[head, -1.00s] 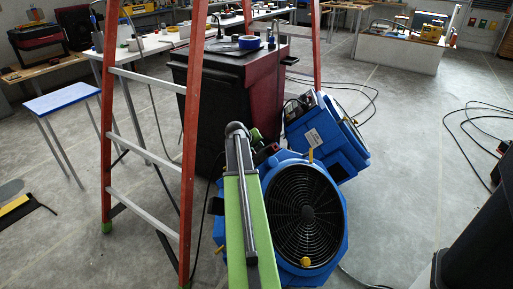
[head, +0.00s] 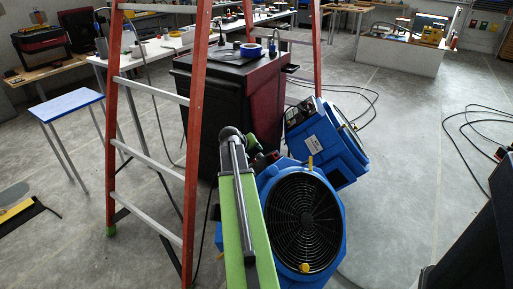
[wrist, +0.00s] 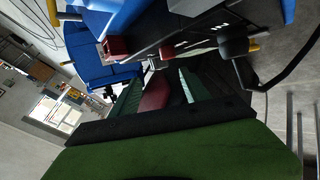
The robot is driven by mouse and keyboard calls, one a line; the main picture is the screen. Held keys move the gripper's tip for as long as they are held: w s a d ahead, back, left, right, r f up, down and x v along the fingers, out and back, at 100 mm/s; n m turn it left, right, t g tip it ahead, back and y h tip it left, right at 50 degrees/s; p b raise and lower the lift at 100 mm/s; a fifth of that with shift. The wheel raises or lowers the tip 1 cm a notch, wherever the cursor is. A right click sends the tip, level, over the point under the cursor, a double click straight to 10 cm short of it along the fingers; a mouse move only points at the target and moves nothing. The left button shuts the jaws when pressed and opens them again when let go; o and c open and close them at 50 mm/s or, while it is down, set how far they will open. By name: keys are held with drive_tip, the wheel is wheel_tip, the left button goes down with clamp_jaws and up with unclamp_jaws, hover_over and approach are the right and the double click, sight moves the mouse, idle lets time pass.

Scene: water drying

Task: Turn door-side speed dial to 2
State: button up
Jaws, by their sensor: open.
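Two blue fans stand close together in the head view. The front fan (head: 305,213) has a round black grille, and the rear fan (head: 322,142) is tilted behind it. In the wrist view a blue fan housing (wrist: 110,14) lies along the top, with a dark control panel (wrist: 200,32). On the panel are a red knob (wrist: 117,46), another red knob (wrist: 167,51) and a larger black knob (wrist: 236,40). The dial numbers are not readable. My gripper (wrist: 160,88) is open just below the panel, apart from the knobs. In the head view my arm mostly hides it.
An orange stepladder (head: 194,150) stands close left of my arm. A dark red and black cabinet (head: 235,95) is behind the fans, with blue tape (head: 250,49) on top. A black cable (wrist: 285,75) runs near the panel's right end.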

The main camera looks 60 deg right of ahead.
drive_tip(key=p+v, duration=0.6)
drive_tip(key=v, duration=0.4)
drive_tip(key=shift+a+r, duration=0.2)
drive_tip(key=shift+a, duration=0.05)
